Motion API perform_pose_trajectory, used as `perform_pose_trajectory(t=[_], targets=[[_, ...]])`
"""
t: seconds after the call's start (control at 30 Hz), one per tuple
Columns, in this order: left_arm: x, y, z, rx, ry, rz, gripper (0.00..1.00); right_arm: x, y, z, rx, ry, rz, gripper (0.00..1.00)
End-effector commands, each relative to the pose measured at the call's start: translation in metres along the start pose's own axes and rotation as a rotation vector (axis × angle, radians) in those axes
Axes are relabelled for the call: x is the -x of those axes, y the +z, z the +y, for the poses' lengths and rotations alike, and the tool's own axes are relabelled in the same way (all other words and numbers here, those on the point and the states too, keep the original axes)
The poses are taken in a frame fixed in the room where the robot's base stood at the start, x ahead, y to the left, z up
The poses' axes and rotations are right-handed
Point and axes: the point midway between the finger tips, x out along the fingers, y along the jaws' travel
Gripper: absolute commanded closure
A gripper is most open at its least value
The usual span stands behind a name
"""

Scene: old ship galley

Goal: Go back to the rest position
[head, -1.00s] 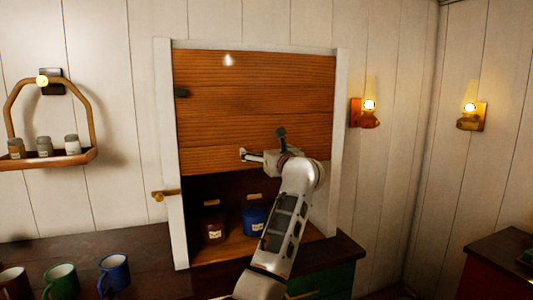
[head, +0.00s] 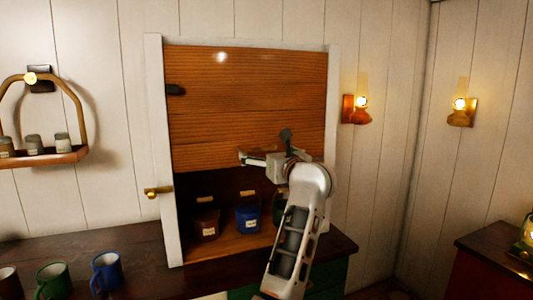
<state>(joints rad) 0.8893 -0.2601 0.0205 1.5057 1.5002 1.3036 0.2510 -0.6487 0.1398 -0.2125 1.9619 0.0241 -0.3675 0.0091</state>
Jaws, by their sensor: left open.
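My left gripper (head: 264,154) is open, with its fingers spread, in front of the lower edge of the wooden sliding panel (head: 245,90) of the cabinet. I see nothing between the fingers. Whether they touch the panel I cannot tell. The arm rises from the bottom, right of centre, and covers the right part of the cabinet opening. The panel is up, and the lower part of the cabinet is open. Inside stand a brown canister (head: 206,222), a blue canister (head: 248,216) and a green canister (head: 279,208), partly hidden by my arm. My right gripper is not in view.
The white cabinet frame (head: 161,150) has a brass handle (head: 157,192) at its left. A blue mug (head: 106,271) and a green mug (head: 53,279) stand on the dark counter (head: 135,258). A wall shelf (head: 60,158) holds jars. A lantern (head: 525,243) stands at the right.

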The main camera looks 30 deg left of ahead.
Motion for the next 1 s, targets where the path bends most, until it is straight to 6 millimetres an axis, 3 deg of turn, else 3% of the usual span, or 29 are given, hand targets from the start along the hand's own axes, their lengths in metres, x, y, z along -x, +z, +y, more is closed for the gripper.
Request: perform_pose_trajectory(t=[0.3, 0.47, 0.6, 0.77, 0.87, 1.0], targets=[[-0.001, -0.002, 0.001, -0.008, 0.003, -0.004, 0.0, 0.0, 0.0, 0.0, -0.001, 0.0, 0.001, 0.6], [-0.002, -0.021, 0.018, -0.158, 0.047, -0.088, 0.0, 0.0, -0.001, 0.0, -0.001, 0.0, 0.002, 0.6], [0.01, -0.052, 0.038, -0.475, 0.107, -0.263, 0.0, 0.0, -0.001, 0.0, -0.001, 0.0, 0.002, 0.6], [0.045, -0.095, 0.04, -0.911, 0.126, -0.49, 0.0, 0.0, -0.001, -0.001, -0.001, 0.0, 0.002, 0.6], [0.075, -0.133, 0.031, -1.187, 0.104, -0.631, 0.0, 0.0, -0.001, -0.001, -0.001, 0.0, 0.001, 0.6], [0.127, -0.203, 0.017, -1.574, 0.032, -0.834, 0.0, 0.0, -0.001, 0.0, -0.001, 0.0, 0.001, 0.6]])
